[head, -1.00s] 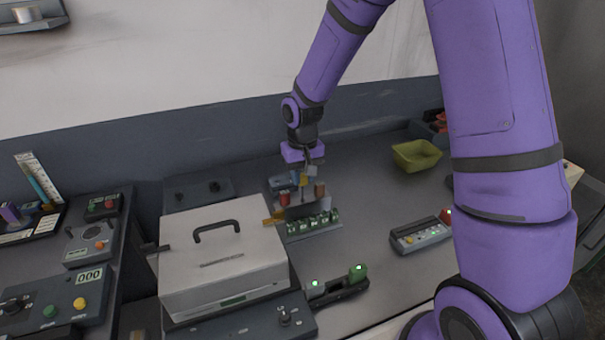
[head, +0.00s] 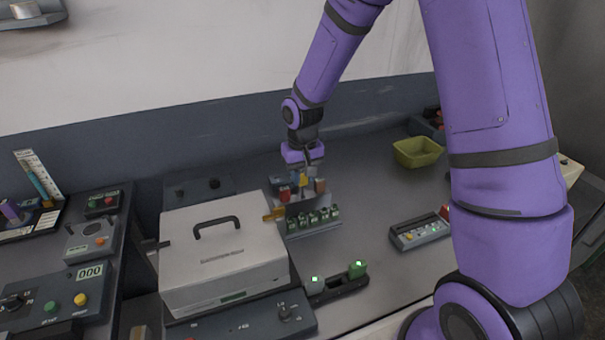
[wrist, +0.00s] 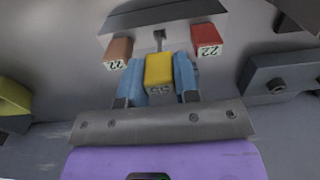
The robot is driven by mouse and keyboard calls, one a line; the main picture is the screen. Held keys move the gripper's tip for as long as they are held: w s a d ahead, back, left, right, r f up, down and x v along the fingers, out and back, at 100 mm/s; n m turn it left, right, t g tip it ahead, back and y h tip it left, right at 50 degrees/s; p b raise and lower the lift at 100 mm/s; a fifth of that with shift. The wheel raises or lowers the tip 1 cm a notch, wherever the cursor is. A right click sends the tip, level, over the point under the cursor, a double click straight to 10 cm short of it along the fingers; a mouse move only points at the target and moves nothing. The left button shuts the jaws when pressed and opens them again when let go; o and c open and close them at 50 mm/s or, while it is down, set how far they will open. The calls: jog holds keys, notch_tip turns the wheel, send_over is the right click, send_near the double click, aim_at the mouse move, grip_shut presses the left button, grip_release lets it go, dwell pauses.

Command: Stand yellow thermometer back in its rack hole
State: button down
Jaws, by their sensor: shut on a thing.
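The yellow thermometer's block-shaped head (wrist: 159,72) is between the blue fingertips of my gripper (wrist: 159,78), which is shut on it. In the head view the yellow head (head: 302,180) shows small under my gripper (head: 303,176), at the rack. The rack (wrist: 160,17) is a grey plate ahead of the fingers in the wrist view. A brown head (wrist: 118,52) and a red head (wrist: 207,39), both with printed numbers, stand to either side of the yellow one. The thermometer's lower end and its hole are hidden, so I cannot tell whether it is in the hole.
A white lidded box (head: 220,262) with a black handle stands left of the rack. Several small green items (head: 314,220) sit in front of the rack. A yellow-green bin (head: 418,152) stands at the back right. The counter between rack and bin is clear.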

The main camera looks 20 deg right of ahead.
aim_at(302, 183)
jog(key=shift+f, duration=2.05)
dwell(1.4)
jog(key=c, duration=0.8)
grip_release()
jog(key=shift+r, duration=0.1)
notch_tip(302, 183, up, 11)
jog(key=shift+f, duration=0.15)
